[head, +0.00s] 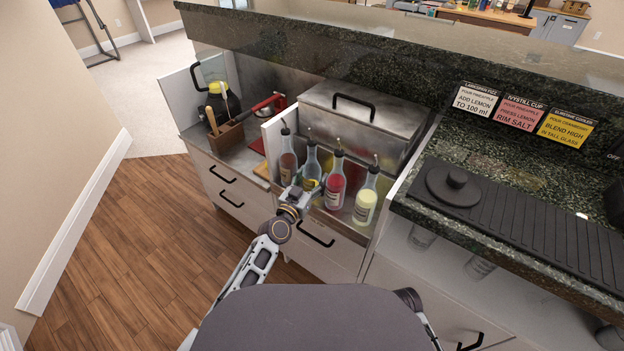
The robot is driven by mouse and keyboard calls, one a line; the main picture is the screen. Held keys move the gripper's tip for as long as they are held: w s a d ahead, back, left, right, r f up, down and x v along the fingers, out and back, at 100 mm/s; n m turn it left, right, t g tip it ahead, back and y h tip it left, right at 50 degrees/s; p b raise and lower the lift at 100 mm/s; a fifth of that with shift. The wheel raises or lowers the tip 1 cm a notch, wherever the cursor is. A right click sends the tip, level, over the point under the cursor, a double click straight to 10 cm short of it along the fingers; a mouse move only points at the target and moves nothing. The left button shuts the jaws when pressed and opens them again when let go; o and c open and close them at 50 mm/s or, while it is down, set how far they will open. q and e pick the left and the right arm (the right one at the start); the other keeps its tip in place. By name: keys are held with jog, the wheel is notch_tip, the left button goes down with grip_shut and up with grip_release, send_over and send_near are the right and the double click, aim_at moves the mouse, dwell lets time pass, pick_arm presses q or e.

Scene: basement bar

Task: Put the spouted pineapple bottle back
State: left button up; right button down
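Several clear bottles with dark pour spouts stand in a row in the steel rail of the bar. The second from the left (311,162) shows yellow low down and is likely the pineapple bottle, though its label is not readable. It stands upright among the others. My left gripper (310,187) is at its lower front, touching or nearly touching it. The fingers are too small and overlapped to show whether they grip. The leftmost bottle (287,160) is brownish, the third (335,187) red, and the rightmost (365,203) pale yellow. My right gripper is not in view.
A lidded steel bin (365,118) stands behind the bottles. A wooden caddy (225,136) with tools is at left. The granite counter (480,145) holds recipe cards and a black mat (530,230) at right. The wooden floor (160,240) is clear at left.

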pick_arm(q)
jog(key=shift+r, duration=0.15)
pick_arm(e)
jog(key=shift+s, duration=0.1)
pick_arm(q)
jog(key=shift+s+a, duration=0.3)
jog(key=shift+s, duration=0.25)
jog(key=p+v, duration=0.1)
jog(key=v, duration=0.9)
jog(key=shift+s+p, duration=0.35)
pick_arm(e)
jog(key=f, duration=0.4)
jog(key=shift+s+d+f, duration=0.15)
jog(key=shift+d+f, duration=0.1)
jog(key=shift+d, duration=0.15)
pick_arm(q)
jog(key=shift+a, duration=0.1)
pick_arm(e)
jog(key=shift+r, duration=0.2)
